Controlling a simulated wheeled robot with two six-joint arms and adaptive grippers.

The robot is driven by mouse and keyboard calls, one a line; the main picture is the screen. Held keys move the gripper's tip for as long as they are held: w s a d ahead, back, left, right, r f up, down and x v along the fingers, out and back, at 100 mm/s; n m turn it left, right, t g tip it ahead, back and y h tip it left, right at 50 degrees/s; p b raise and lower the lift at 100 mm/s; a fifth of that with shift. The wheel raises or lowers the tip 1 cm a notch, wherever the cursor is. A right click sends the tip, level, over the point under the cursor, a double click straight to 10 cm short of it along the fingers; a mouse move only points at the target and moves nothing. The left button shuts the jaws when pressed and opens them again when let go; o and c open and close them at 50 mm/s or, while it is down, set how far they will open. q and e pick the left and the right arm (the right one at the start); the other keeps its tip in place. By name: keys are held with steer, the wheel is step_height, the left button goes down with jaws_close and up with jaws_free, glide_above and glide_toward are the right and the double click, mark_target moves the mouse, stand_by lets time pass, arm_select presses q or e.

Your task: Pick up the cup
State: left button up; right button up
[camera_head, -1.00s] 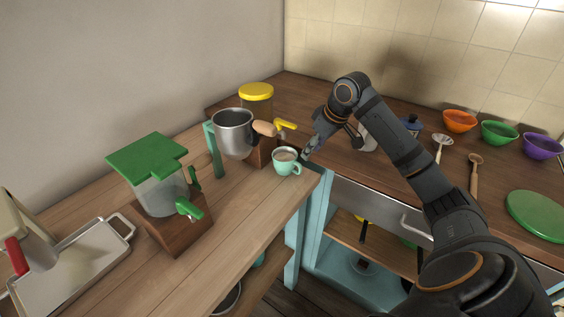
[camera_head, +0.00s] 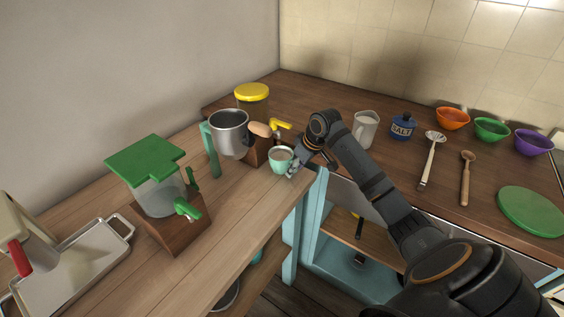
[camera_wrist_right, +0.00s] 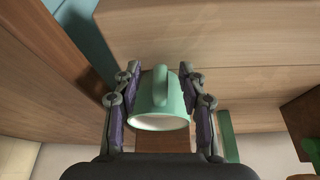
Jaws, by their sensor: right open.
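The mint-green cup (camera_head: 279,161) stands upright on the wooden counter near its corner in the head view, with something pale inside. In the right wrist view the cup (camera_wrist_right: 158,104) sits between the two fingers, its handle pointing up in the picture. My right gripper (camera_wrist_right: 160,112) is open around the cup, with a finger on each side; a narrow gap shows, and contact is hard to tell. In the head view my right gripper (camera_head: 294,168) is at the cup's right side, partly covering it. My left gripper is not in view.
A green-lidded dispenser (camera_head: 160,190) and a metal tray (camera_head: 85,265) are to the left.

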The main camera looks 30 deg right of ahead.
steer(key=shift+s, duration=0.1)
steer(key=c, duration=0.4)
jaws_close()
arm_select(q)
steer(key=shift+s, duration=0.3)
arm_select(e)
steer(key=shift+r, duration=0.1)
